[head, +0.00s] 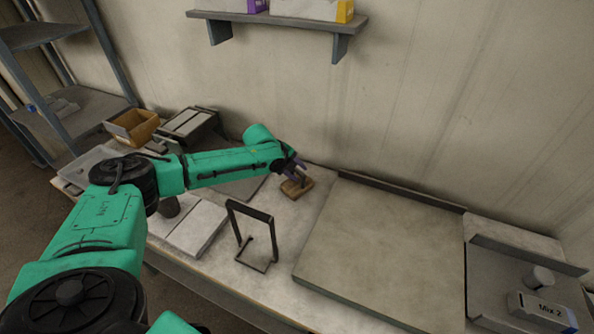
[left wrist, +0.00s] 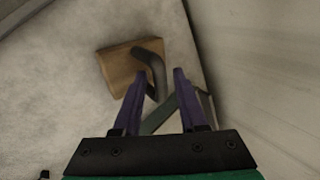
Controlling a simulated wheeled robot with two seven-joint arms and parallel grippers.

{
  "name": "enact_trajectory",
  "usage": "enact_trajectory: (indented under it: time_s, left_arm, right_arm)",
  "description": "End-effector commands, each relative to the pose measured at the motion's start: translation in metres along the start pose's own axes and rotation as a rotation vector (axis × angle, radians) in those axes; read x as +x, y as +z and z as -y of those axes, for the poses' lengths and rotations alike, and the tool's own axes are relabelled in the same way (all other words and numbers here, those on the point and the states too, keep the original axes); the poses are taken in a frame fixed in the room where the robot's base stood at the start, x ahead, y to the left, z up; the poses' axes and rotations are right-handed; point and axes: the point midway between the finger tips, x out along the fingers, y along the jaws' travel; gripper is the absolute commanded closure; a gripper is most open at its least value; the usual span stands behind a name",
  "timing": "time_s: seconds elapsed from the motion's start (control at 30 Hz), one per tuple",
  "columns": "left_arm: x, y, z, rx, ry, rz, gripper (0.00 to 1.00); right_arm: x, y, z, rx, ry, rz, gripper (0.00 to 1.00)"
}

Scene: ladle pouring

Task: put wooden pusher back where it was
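The wooden pusher (head: 297,187) is a brown wooden block with a dark bent handle. It lies on the table near the wall. In the left wrist view its block (left wrist: 120,70) is ahead and left of the fingers, and its handle (left wrist: 150,62) reaches back toward the left fingertip. My left gripper (head: 292,166) is just above and behind the pusher. Its purple fingers (left wrist: 161,74) are parted, with a gap between them. I cannot tell whether a finger touches the handle. My right gripper is out of view.
A dark wire stand (head: 252,235) is in front of the pusher. A large grey board (head: 385,250) lies to the right, and a pale slab (head: 197,228) to the left. A box marked "Mix 2" (head: 541,308) is at the far right. A shelf (head: 280,18) hangs above.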

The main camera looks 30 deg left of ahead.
Motion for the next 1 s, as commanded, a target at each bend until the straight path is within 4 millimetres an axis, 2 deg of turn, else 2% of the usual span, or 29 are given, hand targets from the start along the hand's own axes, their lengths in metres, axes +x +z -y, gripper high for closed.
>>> enact_trajectory:
  time_s: [0.3,0.43,0.57,0.8,0.9,1.0]
  left_arm:
    - [-0.001,0.0,0.001,0.0,0.0,0.0,0.51]
    - [-0.009,0.0,0.001,-0.001,-0.001,0.0,0.51]
    - [-0.034,0.001,0.0,0.0,-0.003,0.001,0.51]
    - [-0.097,0.001,0.0,0.001,-0.003,0.002,0.51]
    - [-0.113,0.0,0.001,0.0,-0.001,0.0,0.51]
    - [-0.121,0.0,0.001,0.001,-0.001,0.001,0.51]
  right_arm:
    - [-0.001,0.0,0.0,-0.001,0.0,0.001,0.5]
    - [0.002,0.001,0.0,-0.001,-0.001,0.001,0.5]
    - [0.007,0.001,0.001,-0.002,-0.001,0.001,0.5]
    - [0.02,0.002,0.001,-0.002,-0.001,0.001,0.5]
    - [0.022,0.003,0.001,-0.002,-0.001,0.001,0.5]
    - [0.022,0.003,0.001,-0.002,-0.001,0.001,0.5]
